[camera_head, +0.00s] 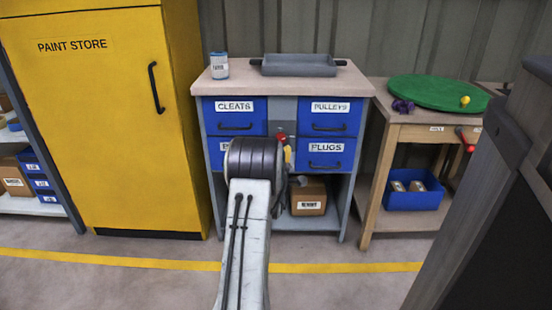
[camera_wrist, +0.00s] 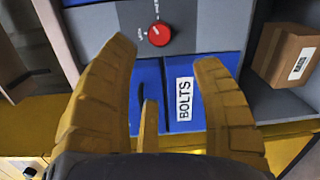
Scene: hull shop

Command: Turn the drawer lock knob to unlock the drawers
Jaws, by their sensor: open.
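The lock knob (camera_wrist: 159,35) is red and round with a pale mark, on a grey panel with small lettering too blurred to read. In the head view, a small red spot at the grey centre strip of the drawer cabinet (camera_head: 283,107) fits the knob, partly hidden by my arm. My gripper (camera_wrist: 165,54) is open and empty, its yellow fingers spread. In the wrist view the knob lies just past the fingertips, between their lines, with no contact visible. The blue drawers read CLEATS (camera_head: 235,116), PULLEYS (camera_head: 328,116), PLUGS (camera_head: 325,153) and BOLTS (camera_wrist: 186,118); all look closed.
A grey tray (camera_head: 299,66) and a labelled tin (camera_head: 219,66) stand on the cabinet top. A cardboard box (camera_head: 307,197) sits on its lower shelf. A yellow paint store cabinet (camera_head: 105,130) stands left, a wooden table (camera_head: 400,135) right. The floor in front is clear.

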